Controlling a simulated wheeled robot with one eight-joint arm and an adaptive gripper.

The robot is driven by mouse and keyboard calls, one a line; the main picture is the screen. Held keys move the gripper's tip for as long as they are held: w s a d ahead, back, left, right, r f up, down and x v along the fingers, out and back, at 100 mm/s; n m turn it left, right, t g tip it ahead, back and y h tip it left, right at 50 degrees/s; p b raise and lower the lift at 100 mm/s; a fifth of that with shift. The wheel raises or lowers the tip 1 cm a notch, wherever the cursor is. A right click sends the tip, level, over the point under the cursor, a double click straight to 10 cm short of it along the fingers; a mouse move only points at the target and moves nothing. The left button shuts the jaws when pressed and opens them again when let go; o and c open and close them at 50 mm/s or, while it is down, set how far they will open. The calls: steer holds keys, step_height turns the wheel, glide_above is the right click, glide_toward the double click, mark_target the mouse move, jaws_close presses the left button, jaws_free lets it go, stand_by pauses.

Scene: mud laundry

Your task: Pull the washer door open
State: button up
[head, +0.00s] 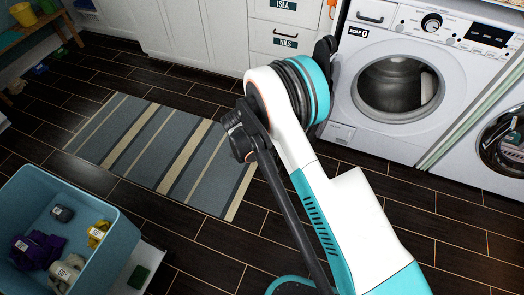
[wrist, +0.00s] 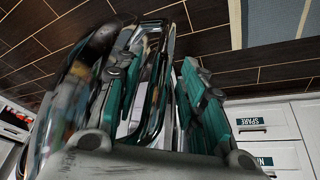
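The white washer (head: 438,48) stands at the upper right in the head view, with a knob and display on top. Its round opening (head: 397,88) shows a grey drum with a pale thing inside. The door looks swung out from the washer. The teal-padded fingers are apart, the left one overlapping the door's glass. I cannot tell whether they touch the rim. In the head view my arm mostly hides the gripper and door.
A second front-loading machine (head: 505,140) stands at the right edge. White drawers (head: 285,40) are left of the washer. A striped rug (head: 165,150) lies on the dark floor. A blue bin (head: 110,250) with several items stands lower left. Floor before the washer is clear.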

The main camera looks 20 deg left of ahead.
steer(key=v, duration=1.2)
steer(key=shift+w, duration=0.1)
